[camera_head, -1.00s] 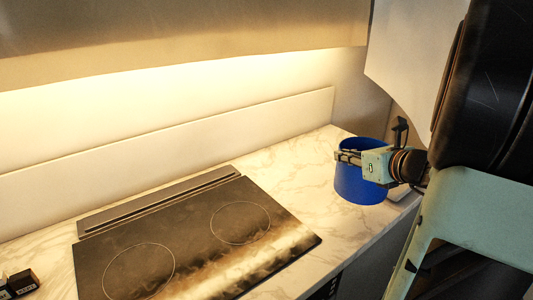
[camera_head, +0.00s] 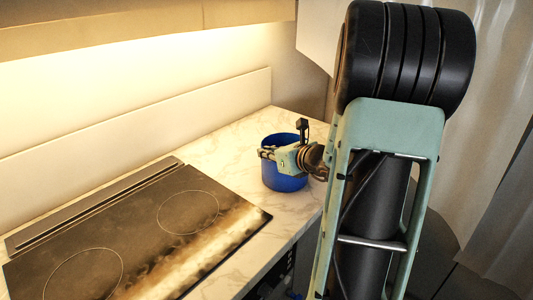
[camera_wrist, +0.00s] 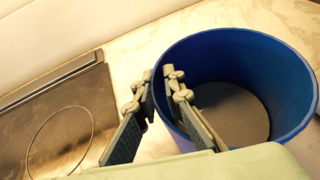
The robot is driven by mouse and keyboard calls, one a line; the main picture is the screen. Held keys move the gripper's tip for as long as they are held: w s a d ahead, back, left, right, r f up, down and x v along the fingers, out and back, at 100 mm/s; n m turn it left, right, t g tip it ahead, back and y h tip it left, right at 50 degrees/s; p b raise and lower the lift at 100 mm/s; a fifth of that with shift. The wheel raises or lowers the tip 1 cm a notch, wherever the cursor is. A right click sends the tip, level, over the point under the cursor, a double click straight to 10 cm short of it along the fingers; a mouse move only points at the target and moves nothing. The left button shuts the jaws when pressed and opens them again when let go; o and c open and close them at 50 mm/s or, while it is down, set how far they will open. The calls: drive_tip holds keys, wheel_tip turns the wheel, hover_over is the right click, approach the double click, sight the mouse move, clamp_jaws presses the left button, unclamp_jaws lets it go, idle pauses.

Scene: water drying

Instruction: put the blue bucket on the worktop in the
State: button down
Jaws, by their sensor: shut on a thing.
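The blue bucket (camera_head: 283,180) is upright at the right end of the marble worktop (camera_head: 236,143), to the right of the cooktop. My gripper (camera_head: 265,154) is at its upper rim and shut on the bucket's wall. In the wrist view, the fingers of my gripper (camera_wrist: 160,98) straddle the near-left wall of the blue bucket (camera_wrist: 283,62), one inside and one outside. The bucket looks empty, with a dark bottom. I cannot tell whether its base touches the worktop.
A black cooktop (camera_head: 110,245) with ring markings fills the left of the worktop, and its edge shows in the wrist view (camera_wrist: 60,125). A low backsplash (camera_head: 150,122) runs along the wall. Clear marble lies between cooktop and bucket. A curtain (camera_head: 490,80) hangs at the right.

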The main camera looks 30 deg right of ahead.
drive_tip(key=shift+f, duration=0.15)
drive_tip(key=c, duration=2)
unclamp_jaws()
drive_tip(key=v, duration=1.2)
drive_tip(key=shift+r+p, duration=0.25)
drive_tip(key=shift+p, duration=0.15)
